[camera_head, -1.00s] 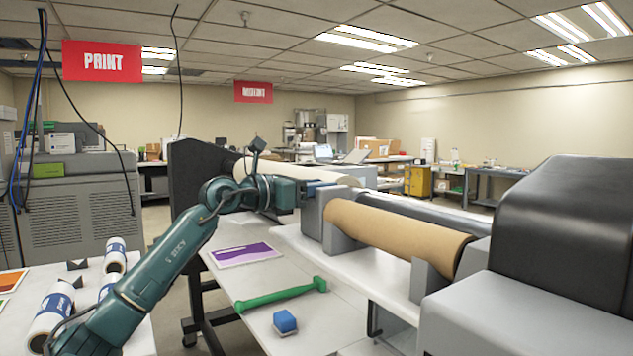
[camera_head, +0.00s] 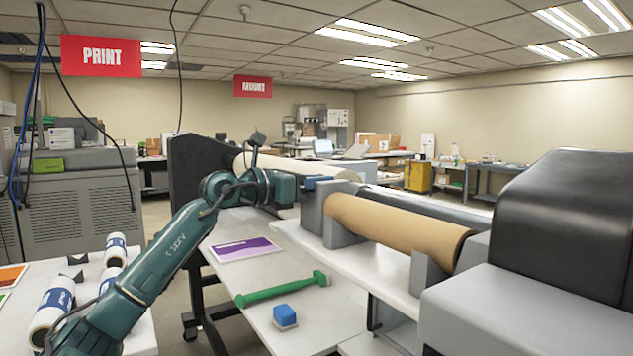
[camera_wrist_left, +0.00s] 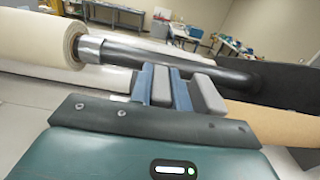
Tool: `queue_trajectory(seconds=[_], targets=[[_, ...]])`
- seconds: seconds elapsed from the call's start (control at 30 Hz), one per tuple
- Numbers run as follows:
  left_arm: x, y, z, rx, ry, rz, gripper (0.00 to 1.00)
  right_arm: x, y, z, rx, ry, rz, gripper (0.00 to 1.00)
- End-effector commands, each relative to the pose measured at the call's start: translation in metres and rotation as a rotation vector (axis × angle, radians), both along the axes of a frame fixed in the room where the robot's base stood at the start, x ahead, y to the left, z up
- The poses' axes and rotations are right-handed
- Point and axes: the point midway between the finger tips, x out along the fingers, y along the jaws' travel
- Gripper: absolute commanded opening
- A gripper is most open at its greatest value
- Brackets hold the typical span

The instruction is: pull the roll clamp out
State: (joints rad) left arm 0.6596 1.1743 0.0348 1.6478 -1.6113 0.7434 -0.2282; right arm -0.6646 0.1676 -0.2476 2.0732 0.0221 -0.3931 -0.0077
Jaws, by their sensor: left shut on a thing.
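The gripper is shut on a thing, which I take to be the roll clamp. The fingers hide most of it, and its outline cannot be told. My right gripper is not in view.
A brown roll (camera_head: 395,222) lies in the grey supports to the right, before a large dark-hooded machine (camera_head: 560,220). A green tool (camera_head: 285,290), a blue block (camera_head: 285,315) and a purple print (camera_head: 245,249) lie on the white table. White-and-blue rolls (camera_head: 55,305) lie at left.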

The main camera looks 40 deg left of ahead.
Motion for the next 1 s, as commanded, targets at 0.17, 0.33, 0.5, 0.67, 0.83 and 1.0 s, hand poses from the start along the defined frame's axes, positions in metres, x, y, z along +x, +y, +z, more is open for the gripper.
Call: queue_trajectory(seconds=[0.17,0.33,0.5,0.67,0.83,1.0], targets=[[0.007,0.025,0.003,-0.004,0.003,0.004,0.0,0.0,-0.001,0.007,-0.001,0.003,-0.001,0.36],[0.013,0.046,0.002,-0.003,0.002,0.003,0.0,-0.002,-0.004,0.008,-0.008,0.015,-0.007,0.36],[0.014,0.05,0.001,0.0,0.0,0.003,0.0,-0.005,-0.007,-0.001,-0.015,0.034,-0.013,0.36],[0.013,0.05,0.002,0.0,-0.002,0.005,0.0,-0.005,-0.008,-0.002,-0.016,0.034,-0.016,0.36],[0.013,0.05,0.002,0.0,-0.003,0.005,0.3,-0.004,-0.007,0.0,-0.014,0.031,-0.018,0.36],[0.014,0.049,0.001,0.0,-0.002,0.003,0.4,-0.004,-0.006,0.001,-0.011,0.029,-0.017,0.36]])
